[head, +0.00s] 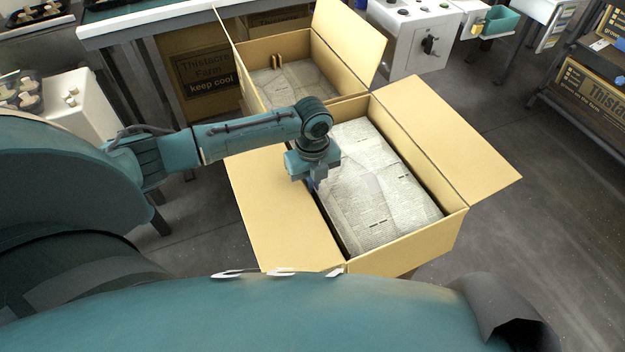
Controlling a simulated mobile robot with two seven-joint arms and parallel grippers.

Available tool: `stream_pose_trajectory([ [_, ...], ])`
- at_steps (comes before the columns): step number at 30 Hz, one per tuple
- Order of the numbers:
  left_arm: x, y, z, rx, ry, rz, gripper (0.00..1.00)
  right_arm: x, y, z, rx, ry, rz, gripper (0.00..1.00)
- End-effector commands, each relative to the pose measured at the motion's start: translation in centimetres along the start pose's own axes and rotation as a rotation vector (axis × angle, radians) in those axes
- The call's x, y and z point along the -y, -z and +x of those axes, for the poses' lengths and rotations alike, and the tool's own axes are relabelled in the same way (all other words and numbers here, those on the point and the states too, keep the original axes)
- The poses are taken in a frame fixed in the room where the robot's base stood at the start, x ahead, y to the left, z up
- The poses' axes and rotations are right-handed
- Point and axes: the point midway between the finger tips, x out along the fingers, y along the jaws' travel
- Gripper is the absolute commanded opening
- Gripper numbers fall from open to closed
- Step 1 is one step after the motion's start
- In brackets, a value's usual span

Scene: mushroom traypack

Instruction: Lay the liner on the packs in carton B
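A near open carton (455,230) stands in the middle with its flaps spread. A printed newspaper-like liner (385,195) lies in it, fairly flat with some creases, and hides what is beneath. A second open carton (262,47) stands behind it, with similar printed paper (290,82) inside. I see no letter on either carton, so I cannot tell which is B. My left gripper (316,184) points down at the near carton's left inner edge, beside the liner. Its fingers are small and partly hidden; contact with the paper is unclear. My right gripper is not in view.
A white-topped table (150,22) stands at the back left, with a printed carton (205,80) under it. A white control box (412,35) stands behind the cartons. A shelf with cartons (590,85) is at the right. The floor (540,240) right of the near carton is clear.

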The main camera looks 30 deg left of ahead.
Motion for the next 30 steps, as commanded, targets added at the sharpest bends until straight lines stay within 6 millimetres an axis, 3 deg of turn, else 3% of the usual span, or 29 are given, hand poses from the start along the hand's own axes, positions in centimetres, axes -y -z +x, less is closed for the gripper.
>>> stream_pose_trajectory([
  [7, 0.01, 0.04, 0.50, -0.001, 0.000, 0.001, 0.00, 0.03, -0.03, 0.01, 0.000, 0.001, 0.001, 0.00],
  [17, -0.05, 0.02, 0.50, 0.000, -0.002, 0.000, 0.28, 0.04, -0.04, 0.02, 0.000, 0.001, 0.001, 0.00],
  [30, -0.31, -0.05, 0.32, 0.000, -0.010, -0.001, 0.28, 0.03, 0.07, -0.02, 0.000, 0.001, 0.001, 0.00],
])
